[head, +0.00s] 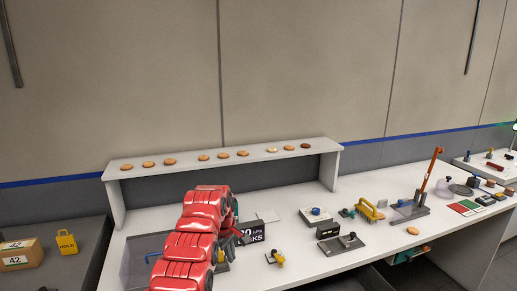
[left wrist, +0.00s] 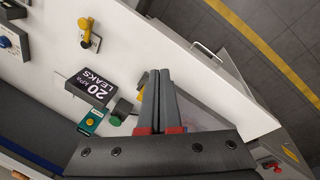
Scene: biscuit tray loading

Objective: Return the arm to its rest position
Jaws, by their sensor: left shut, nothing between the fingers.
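My left arm (head: 190,238), with red segmented covers, reaches over the left part of the white table in the head view. Its gripper is mostly hidden behind the arm there. In the left wrist view my left gripper (left wrist: 158,76) is shut, its two dark fingers together with nothing between them. That box also shows in the head view (head: 251,233), just right of the arm. My right gripper is not in view.
A raised shelf (head: 230,157) holds several biscuits. A clear-sided bin (head: 137,262) stands by the arm. Small fixtures, a yellow-handled tool (head: 370,210) and an orange lever press (head: 429,178) stand to the right. One biscuit (head: 412,230) lies near the front edge.

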